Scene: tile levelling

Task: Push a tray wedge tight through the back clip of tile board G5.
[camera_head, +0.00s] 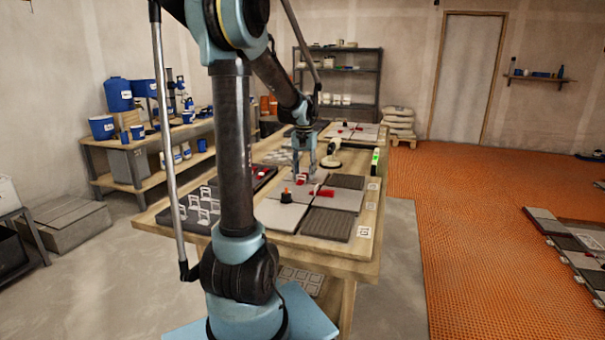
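A tile board with light and dark tiles lies on the near part of the workbench, with a bare light tile (279,216) and a dark ribbed tile (327,225) at its front. A label (364,232) is at its front right corner, too small to read surely. A red wedge (323,191) lies at a joint in the middle of this board. The back clip is not distinguishable.
A dark tray with several white clips (203,214) is at the bench's left, partly behind my arm. A second tile board (361,132) lies at the far end. A round pale disc (331,161) and a green-lit device (375,161) are beyond the near board.

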